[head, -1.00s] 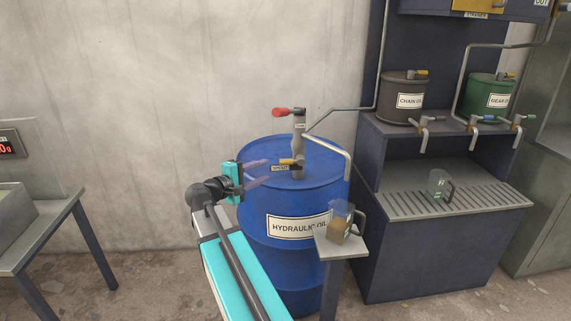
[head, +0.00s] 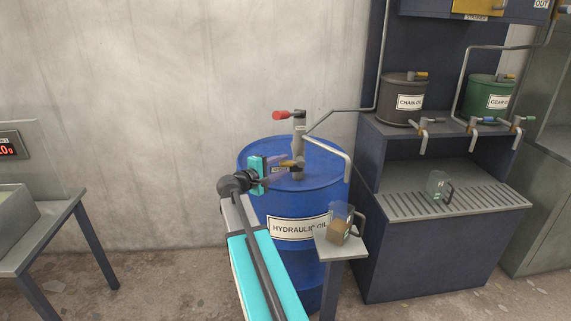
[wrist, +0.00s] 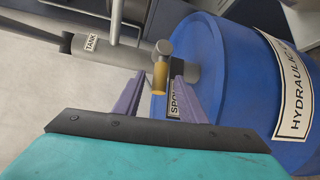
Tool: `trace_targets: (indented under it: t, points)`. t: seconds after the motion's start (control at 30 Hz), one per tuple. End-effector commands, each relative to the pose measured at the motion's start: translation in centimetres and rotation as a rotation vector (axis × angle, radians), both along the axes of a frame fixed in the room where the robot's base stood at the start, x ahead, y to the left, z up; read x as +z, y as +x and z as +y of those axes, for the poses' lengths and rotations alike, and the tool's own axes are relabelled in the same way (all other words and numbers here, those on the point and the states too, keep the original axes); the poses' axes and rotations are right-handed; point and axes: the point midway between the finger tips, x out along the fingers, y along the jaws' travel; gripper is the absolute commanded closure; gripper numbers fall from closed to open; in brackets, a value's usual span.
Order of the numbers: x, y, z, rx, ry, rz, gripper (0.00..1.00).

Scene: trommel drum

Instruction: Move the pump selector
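The pump selector (head: 291,163) is a short lever with a brass-coloured grip on the grey pump column (head: 299,135), which stands on a blue hydraulic oil drum (head: 262,205). In the wrist view the selector's brass grip (wrist: 160,75) lies between the ends of my two purple fingers, with gaps on both sides. A SPOUT label (wrist: 175,100) is partly hidden behind the right finger, and a TANK label (wrist: 90,43) shows farther up the column. My gripper (head: 281,164) is open, and its fingertips are beside the selector in the head view.
A red pump handle (head: 282,114) and a bent grey spout (head: 335,156) are above and right of the selector. A jug (head: 339,222) stands on a small stand at the drum's front right. A dark dispensing bench (head: 445,245) fills the right. The wall side is clear.

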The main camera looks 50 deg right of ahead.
Motion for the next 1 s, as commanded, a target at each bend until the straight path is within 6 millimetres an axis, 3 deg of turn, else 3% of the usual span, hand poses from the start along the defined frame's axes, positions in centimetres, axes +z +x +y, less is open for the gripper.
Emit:
trace_targets:
  t: [0.1,0.3,0.67,0.9,1.0]
  points:
    - [-0.1,0.2,-1.6,-0.001,0.000,0.000,0.63]
    - [-0.4,0.3,-3.0,0.000,0.000,-0.001,0.63]
    - [-0.5,0.2,-3.3,0.000,0.000,-0.001,0.63]
    - [-0.5,0.2,-3.3,0.000,0.000,-0.001,1.00]
    - [-0.5,0.2,-3.3,0.000,0.000,-0.001,1.00]
